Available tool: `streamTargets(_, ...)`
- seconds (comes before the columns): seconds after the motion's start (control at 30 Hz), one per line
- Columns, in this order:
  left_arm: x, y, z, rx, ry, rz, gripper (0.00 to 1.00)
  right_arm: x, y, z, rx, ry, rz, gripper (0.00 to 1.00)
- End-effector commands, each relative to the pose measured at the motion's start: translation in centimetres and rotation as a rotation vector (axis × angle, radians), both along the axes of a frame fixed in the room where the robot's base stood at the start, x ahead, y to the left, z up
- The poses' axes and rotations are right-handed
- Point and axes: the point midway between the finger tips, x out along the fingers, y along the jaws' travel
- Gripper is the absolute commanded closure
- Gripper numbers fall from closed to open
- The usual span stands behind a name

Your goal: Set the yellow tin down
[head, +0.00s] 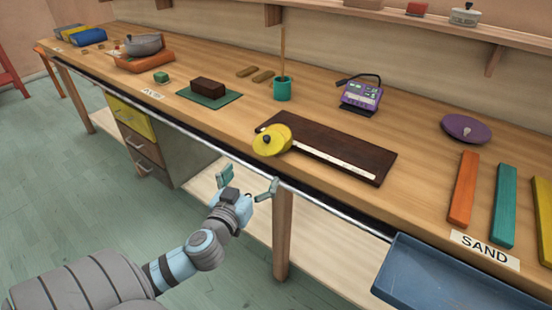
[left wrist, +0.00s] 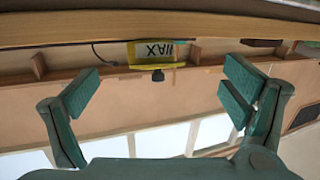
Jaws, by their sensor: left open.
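My left gripper (head: 247,182) is open and empty, in front of the bench edge and apart from the tin. Its two green-padded fingers (left wrist: 160,92) are spread wide in the wrist view. My right gripper is not in view.
A purple device (head: 361,95) and a teal cup (head: 282,89) stand behind the board. A brown block (head: 208,87) lies on a green mat to the left. Coloured bars (head: 463,189) and a SAND label (head: 485,251) are at right. A blue tray (head: 450,285) juts out in front.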

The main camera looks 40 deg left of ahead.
Motion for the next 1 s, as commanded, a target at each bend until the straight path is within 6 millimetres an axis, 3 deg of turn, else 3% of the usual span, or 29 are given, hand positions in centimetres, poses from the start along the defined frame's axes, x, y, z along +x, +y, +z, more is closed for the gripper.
streamTargets(0.13, 1.7, -0.4, 2.7, -0.025, -0.082, -0.017, 0.07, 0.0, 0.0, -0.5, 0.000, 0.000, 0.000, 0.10)
streamTargets(0.33, 6.8, 1.3, 2.9, -0.028, -0.078, -0.016, 0.07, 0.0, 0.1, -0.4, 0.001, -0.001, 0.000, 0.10)
streamTargets(0.57, 9.5, 2.1, 3.1, -0.027, -0.077, -0.018, 0.07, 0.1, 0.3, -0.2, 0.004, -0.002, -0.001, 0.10)
streamTargets(0.73, 12.7, 2.9, 3.6, -0.028, -0.076, -0.017, 0.07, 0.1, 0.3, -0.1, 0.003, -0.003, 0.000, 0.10)
streamTargets(1.0, 13.7, 3.2, 3.4, -0.027, -0.074, -0.019, 0.07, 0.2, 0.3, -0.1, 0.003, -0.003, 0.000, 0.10)
